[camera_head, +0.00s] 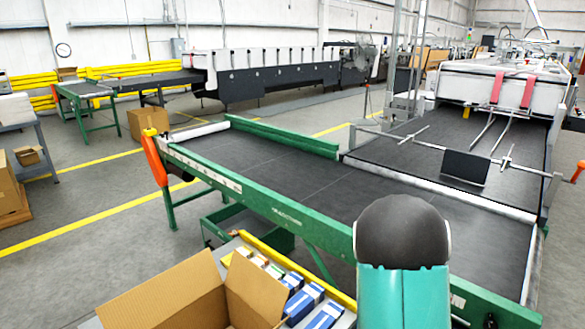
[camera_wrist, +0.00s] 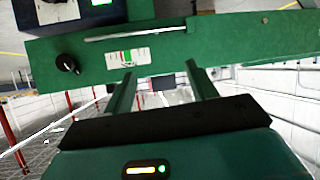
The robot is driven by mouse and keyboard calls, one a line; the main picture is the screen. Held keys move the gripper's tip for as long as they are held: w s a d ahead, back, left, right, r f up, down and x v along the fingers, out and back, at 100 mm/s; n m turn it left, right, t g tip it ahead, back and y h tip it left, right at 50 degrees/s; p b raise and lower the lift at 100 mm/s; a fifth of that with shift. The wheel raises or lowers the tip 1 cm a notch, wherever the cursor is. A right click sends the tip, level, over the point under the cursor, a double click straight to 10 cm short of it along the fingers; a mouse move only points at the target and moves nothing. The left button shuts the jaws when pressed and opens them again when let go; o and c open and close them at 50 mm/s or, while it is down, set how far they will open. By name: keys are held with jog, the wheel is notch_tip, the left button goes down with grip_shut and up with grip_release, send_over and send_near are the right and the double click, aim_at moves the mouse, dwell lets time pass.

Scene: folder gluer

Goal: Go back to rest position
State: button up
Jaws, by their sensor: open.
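My gripper (camera_wrist: 160,92) shows in the wrist view with its two fingers apart and nothing between them. A green machine panel (camera_wrist: 225,42) with a black knob (camera_wrist: 66,63) and a small white-and-green label lies just beyond the fingertips. I cannot tell whether the fingers touch it. In the head view, my own teal and black arm part rises at the bottom right, in front of the green-framed conveyor table (camera_head: 265,170). My gripper is not visible in the head view.
An open cardboard box (camera_head: 165,295) and blue-and-white cartons (camera_head: 303,303) sit at the bottom, near my arm. The folder gluer (camera_head: 500,85) stands at the right. A brown box (camera_head: 148,122) is on the floor. Grey floor (camera_head: 105,185) at the left is largely clear.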

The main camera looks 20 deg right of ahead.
jog(key=w+a+r+n+y, duration=0.2)
jog(key=a+r+y, duration=0.2)
jog(key=a+r, duration=0.5)
jog(key=w+a+r+n+y, duration=0.2)
jog(key=a+r+y, duration=0.3)
jog(key=a, duration=0.8)
jog(key=s+a+r+n+g, duration=0.1)
jog(key=s+a+r+n, duration=0.2)
jog(key=s+a+r, duration=0.2)
jog(key=s+a+r+n+y, duration=0.1)
jog(key=s+a+r+n, duration=0.1)
jog(key=s+a+r, duration=0.3)
jog(key=s+a, duration=0.4)
jog(key=s, duration=0.1)
jog(key=shift+s+r+n+g, duration=0.25)
jog(key=shift+r+n+g, duration=0.05)
jog(key=shift+n+g, duration=0.1)
dwell(0.8)
